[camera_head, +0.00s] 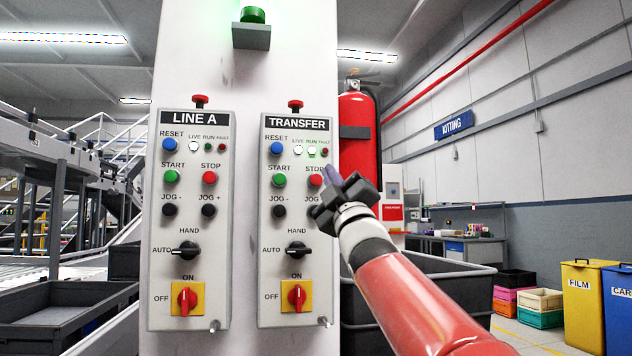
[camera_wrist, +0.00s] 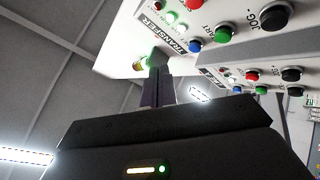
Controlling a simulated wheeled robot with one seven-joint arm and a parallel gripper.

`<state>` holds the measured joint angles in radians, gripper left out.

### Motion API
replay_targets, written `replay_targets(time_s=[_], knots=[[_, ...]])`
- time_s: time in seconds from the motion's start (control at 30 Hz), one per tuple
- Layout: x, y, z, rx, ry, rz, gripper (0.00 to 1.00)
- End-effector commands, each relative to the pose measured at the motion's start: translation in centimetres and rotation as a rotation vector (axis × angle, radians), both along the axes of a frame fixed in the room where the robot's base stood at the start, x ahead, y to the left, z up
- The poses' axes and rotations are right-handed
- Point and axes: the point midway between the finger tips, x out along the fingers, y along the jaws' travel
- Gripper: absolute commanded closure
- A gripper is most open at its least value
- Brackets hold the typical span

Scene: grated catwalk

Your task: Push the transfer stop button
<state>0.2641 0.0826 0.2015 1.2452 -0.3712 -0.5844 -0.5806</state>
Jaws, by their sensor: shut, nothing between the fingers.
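The TRANSFER panel (camera_head: 268,225) is the right one of two grey control boxes on the white column. Its red STOP button (camera_head: 316,180) sits right of the green START button (camera_head: 279,181). My gripper (camera_head: 329,176) is shut and empty. In the head view its tips are just right of the STOP button and overlap its edge and label; I cannot tell whether they touch. In the wrist view the shut fingers (camera_wrist: 156,80) point toward the TRANSFER label end of the panel (camera_wrist: 245,18), and I cannot clearly make out the STOP button there.
The LINE A panel (camera_head: 190,225), with the same layout, is on the left. Within the TRANSFER panel, a blue RESET button (camera_head: 278,148), black jog buttons (camera_head: 279,211) and a red-yellow switch (camera_head: 297,297) are close by. A fire extinguisher (camera_head: 357,130) stands behind my gripper.

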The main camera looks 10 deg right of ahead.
Motion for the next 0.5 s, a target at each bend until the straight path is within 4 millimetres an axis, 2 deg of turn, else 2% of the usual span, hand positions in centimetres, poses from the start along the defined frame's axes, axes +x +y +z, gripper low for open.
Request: replay_targets(time_s=[0.27, 0.5], knots=[[1.3, 0.0, 0.3, 0.002, 0.003, 0.002, 1.00], [4.7, 0.0, 0.5, 0.003, 0.005, 0.003, 1.00]])
